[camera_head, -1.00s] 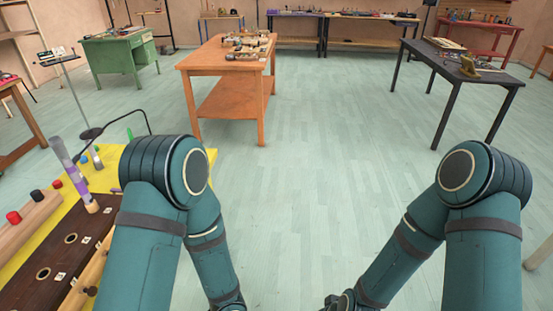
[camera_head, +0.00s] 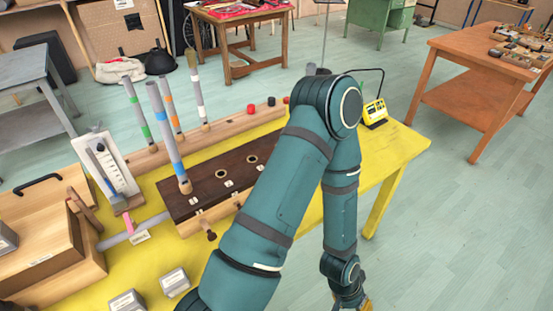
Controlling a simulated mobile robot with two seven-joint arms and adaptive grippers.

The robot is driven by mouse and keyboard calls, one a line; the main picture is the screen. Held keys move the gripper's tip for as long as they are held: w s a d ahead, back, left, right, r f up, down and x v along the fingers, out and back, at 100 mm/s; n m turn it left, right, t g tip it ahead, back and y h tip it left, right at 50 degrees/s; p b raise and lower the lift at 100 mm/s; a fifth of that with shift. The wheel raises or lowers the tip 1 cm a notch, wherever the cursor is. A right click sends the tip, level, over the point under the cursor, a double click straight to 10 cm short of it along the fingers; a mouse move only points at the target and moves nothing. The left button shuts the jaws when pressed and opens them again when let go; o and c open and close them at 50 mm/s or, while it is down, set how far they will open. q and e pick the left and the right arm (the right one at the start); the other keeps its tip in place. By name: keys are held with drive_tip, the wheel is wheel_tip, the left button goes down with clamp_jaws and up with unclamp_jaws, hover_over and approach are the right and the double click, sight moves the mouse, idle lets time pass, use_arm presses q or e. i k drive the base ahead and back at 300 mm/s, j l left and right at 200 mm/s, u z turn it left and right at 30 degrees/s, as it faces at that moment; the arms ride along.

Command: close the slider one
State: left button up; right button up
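No part is clearly marked as slider one. On the left of the yellow table (camera_head: 395,150) a white upright panel (camera_head: 112,160) with a scale has a dark bar in front of it. Below it a flat grey strip (camera_head: 140,227) carries a pink piece (camera_head: 128,224) and a small label. A dark brown board (camera_head: 200,203) with round holes and small labels lies to the right; a banded grey tube stands at its left part. My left gripper (camera_head: 352,303) hangs low beyond the table's front right side, cut by the bottom edge and far from these parts. My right gripper is out of view.
A wooden box (camera_head: 45,235) with a black handle stands at the table's left end. Several banded tubes (camera_head: 135,108) stand in a wooden rail behind the board. Two grey blocks (camera_head: 174,281) lie in front. My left arm hides the table's middle.

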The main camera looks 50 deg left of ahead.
sight(212, 237)
drive_tip(key=k+l+u, duration=0.15)
drive_tip(key=k+l, duration=0.2)
drive_tip(key=u, duration=1.7)
